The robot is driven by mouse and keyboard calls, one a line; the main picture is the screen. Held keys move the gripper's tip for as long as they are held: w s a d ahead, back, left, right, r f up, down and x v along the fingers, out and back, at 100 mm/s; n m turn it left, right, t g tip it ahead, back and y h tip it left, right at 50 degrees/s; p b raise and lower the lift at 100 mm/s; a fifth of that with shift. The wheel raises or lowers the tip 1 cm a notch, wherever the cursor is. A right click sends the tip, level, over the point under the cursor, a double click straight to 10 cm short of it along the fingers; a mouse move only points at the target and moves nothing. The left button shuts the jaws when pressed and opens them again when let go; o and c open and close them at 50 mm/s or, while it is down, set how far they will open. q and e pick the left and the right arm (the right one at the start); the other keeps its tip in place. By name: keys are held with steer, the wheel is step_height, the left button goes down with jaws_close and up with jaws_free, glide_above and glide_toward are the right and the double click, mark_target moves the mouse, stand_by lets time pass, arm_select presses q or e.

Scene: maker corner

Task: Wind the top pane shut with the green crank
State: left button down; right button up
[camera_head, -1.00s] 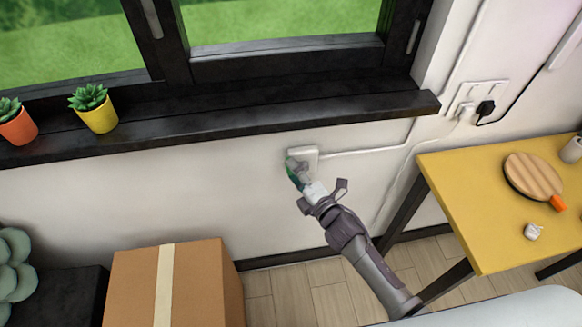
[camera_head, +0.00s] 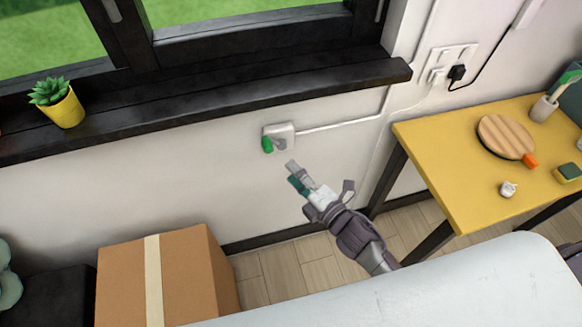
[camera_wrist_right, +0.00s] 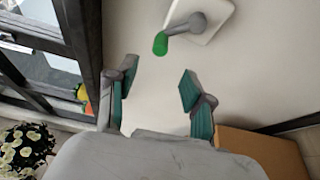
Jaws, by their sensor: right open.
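The crank has a green knob (camera_head: 267,145) on a grey arm and a white wall plate (camera_head: 279,132) below the window sill. In the right wrist view the green knob (camera_wrist_right: 160,44) and its grey arm (camera_wrist_right: 186,24) stand ahead of the fingers, with the knob towards the left of the plate. My right gripper (camera_head: 296,176) is open and empty, apart from the crank, below and right of it in the head view. The right wrist view shows its two fingers (camera_wrist_right: 158,92) spread. The window (camera_head: 250,30) shows only its lower part; the top pane is out of view. My left gripper is not in view.
The dark sill (camera_head: 200,112) juts out above the crank and holds a yellow potted succulent (camera_head: 64,108). A cardboard box (camera_head: 190,275) stands below on the left. A yellow table (camera_head: 450,170) stands on the right. The wall around the crank is clear.

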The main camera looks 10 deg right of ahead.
mark_target(269, 152)
steer(key=s+a+f+m+t+h+b, duration=0.2)
steer(key=a+f+m+t+h+b, duration=0.3)
steer(key=m+b, duration=0.95)
steer(key=w+r+m+p, duration=0.1)
steer(key=w+m, duration=0.1)
steer(key=w, duration=0.2)
steer(key=w+r+m+t+p, duration=0.1)
steer(key=w+r+m, duration=0.1)
steer(key=w, duration=0.2)
steer(key=w+r+m+p, duration=0.1)
steer(key=w+m, duration=0.1)
steer(key=w, duration=0.3)
steer(key=shift+d+r+m+p, duration=0.15)
steer(key=shift+r+m+p, duration=0.1)
steer(key=shift+r+p, duration=0.05)
jaws_close()
